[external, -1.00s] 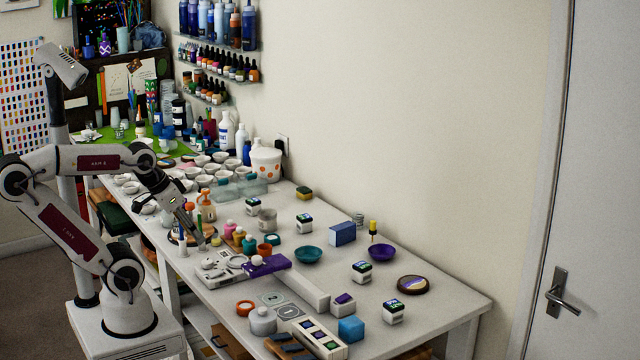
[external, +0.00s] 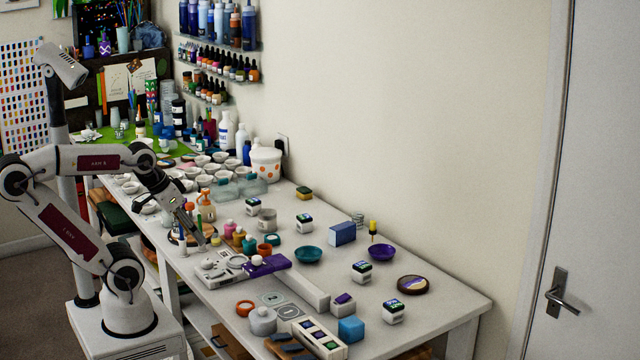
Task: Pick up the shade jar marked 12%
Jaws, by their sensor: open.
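Several small white jars with dark and green tops stand on the white table: one (external: 304,223) near the middle, one (external: 361,272) further right, and one (external: 393,312) near the front right. Their markings are too small to read, so I cannot tell which is 12%. My gripper (external: 203,240) points down at the table's left side, beside small coloured bottles. It is open, small in view, and apart from all these jars.
A teal bowl (external: 308,254), a purple bowl (external: 382,252), a blue box (external: 342,233) and a yellow-topped dropper bottle (external: 373,230) stand among the jars. A long white block (external: 304,292) and a swatch tray (external: 320,338) lie in front. The right table corner is clear.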

